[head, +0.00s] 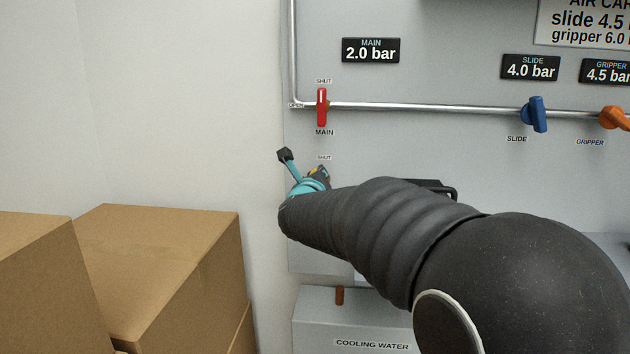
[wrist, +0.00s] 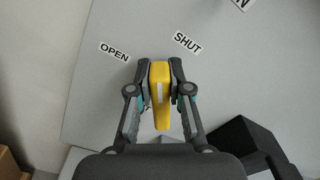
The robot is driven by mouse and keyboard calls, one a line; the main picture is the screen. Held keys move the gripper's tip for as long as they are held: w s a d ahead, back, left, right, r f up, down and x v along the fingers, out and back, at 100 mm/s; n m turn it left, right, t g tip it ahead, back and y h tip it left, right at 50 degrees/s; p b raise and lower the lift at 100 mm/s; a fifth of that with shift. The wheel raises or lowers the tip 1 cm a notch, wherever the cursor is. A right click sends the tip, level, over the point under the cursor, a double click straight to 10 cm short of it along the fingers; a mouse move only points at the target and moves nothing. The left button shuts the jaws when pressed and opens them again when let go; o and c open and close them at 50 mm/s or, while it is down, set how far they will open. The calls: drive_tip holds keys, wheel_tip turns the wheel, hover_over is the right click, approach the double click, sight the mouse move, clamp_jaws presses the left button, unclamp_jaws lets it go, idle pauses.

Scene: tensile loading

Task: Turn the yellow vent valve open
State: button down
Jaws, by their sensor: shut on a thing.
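The yellow vent valve (wrist: 159,88) is a bar-shaped handle on the grey panel. In the wrist view it stands between the two fingers of my gripper (wrist: 159,82), which are shut on it. A pale stripe runs along the handle. The handle's upper end lies between the OPEN label (wrist: 114,52) and the SHUT label (wrist: 187,43). In the head view my arm hides most of the valve; only a small bit of yellow shows by my gripper (head: 306,178), below a SHUT label (head: 324,157).
A red MAIN valve (head: 322,107) sits above on a metal pipe (head: 430,107). A blue SLIDE valve (head: 536,114) and an orange GRIPPER valve (head: 613,118) are to the right. Cardboard boxes (head: 165,265) stand at left. A COOLING WATER box (head: 350,322) is below.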

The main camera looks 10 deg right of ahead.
drive_tip(key=n, duration=0.4)
drive_tip(key=a+n, duration=0.1)
drive_tip(key=shift+w+f+n, duration=0.15)
drive_tip(key=shift+f+n, duration=0.25)
drive_tip(key=n, duration=0.2)
drive_tip(key=f+n, duration=0.1)
drive_tip(key=n, duration=0.2)
drive_tip(key=shift+a, duration=0.1)
drive_tip(key=c, duration=1.1)
unclamp_jaws()
drive_tip(key=shift+w, duration=0.1)
drive_tip(key=shift+f, duration=0.1)
drive_tip(key=v, duration=1.2)
